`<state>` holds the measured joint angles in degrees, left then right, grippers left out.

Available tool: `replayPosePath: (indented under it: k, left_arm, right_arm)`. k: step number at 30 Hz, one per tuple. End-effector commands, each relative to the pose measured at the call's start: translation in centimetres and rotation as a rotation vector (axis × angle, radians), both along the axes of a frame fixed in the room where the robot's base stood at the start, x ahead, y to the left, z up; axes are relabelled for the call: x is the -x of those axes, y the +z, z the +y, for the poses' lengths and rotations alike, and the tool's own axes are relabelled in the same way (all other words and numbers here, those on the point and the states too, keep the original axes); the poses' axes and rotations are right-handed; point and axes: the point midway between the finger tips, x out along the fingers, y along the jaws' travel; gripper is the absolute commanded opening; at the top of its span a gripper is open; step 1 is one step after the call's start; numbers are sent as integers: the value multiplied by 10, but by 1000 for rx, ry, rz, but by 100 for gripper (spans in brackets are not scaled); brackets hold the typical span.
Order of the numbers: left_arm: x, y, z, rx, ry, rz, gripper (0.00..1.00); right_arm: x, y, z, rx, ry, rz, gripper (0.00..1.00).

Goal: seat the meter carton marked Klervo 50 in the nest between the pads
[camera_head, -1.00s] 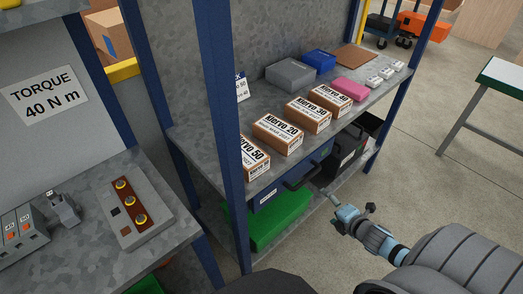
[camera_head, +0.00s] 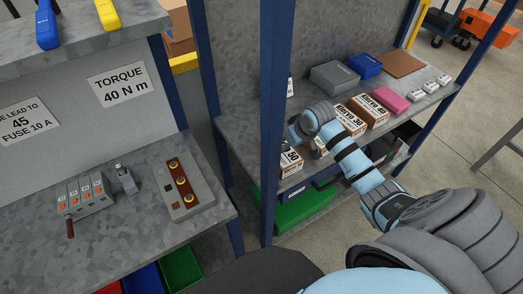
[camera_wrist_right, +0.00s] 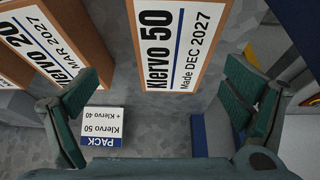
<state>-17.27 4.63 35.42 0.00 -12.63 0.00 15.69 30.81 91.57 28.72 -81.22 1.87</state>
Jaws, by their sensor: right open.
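The carton marked Klervo 50 (camera_head: 289,163) stands on the grey shelf, partly hidden by the blue post and my right gripper in the head view. In the right wrist view its white label reads Klervo 50, Made DEC 2027 (camera_wrist_right: 172,42). My right gripper (camera_wrist_right: 160,100) is open and empty, with the carton beyond its fingertips, roughly centred between them and apart from them. In the head view the right gripper (camera_head: 311,143) is over the near end of the carton row. My left gripper is out of view. I cannot make out a nest with pads.
Klervo 20 (camera_wrist_right: 48,45) stands close to the left finger; Klervo 30 (camera_head: 349,118) and Klervo 40 (camera_head: 371,107) stand farther along. A PACK card (camera_wrist_right: 101,132) reads Klervo 50 + Klervo 40. The blue post (camera_head: 277,110) stands close beside the gripper. Grey and blue boxes sit behind.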

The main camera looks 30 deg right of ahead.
Motion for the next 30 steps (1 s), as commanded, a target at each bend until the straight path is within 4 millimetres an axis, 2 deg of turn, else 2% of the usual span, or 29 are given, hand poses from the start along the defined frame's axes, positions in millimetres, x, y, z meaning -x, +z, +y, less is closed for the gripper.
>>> replayPosePath:
  k: [5, 10, 15, 23, 30]
  left_arm:
    - [0, -5, 0, 0, 0, 0, 40]
    - [-1, -8, 0, 0, 0, -1, 40]
    - [-2, -15, 0, 1, 0, -4, 40]
    - [-3, -15, -1, 1, -1, -6, 40]
    - [-3, -15, -1, 1, 0, -6, 40]
  right_arm:
    - [5, -10, 4, -32, -23, 60, 94]
    - [-5, -34, 6, -32, -20, 62, 94]
    - [-17, -65, 8, -30, -19, 61, 94]
    - [-20, -70, 7, -26, -15, 59, 94]
    - [-20, -70, 7, -26, -16, 59, 56]
